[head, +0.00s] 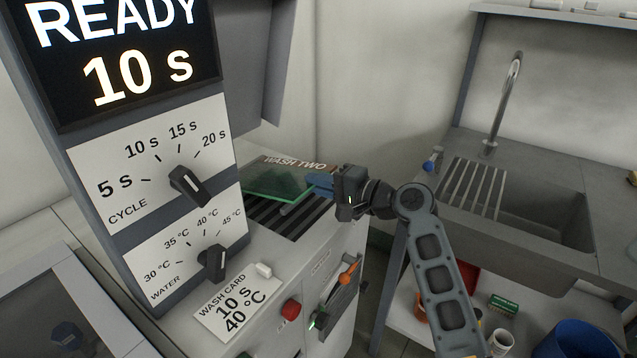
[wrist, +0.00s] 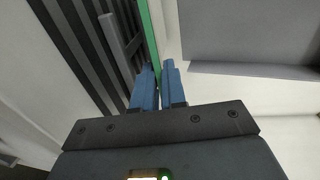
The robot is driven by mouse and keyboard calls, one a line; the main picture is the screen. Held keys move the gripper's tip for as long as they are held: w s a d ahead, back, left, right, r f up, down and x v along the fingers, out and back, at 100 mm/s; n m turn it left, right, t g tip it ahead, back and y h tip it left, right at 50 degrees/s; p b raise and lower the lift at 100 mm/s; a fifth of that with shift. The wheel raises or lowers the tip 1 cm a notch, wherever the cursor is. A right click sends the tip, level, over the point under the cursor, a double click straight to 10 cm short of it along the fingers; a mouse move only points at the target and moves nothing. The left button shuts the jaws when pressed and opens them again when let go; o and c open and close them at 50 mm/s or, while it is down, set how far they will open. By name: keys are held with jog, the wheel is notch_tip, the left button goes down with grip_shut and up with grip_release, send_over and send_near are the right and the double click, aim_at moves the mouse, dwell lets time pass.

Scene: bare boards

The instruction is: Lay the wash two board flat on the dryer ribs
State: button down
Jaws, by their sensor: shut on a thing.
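A green board (head: 277,185) with a pale green edge is held out to the left of my gripper (head: 322,184). My gripper's blue fingers are shut on its right end. The dark dryer ribs (head: 292,218) lie under and in front of the board, which hides part of them. I cannot tell if the board touches them. White "WASH TWO" lettering (head: 295,163) shows just behind the board. In the wrist view the board (wrist: 149,35) is a thin green strip, nearly edge-on, between the fingers (wrist: 158,88), with the ribs (wrist: 82,45) to its left.
The tall control panel (head: 160,190) with dials stands left of the ribs. A wash card (head: 236,305), a red button (head: 291,309) and an orange-handled lever (head: 348,275) are in front. A sink (head: 540,215) with a rack and tap (head: 508,95) is at the right.

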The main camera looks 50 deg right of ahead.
jog(key=shift+f, duration=0.35)
grip_release()
dwell(0.8)
jog(key=shift+s, duration=0.15)
dwell(0.3)
jog(key=shift+s, duration=0.7)
jog(key=shift+s, duration=0.75)
jog(key=shift+s, duration=0.1)
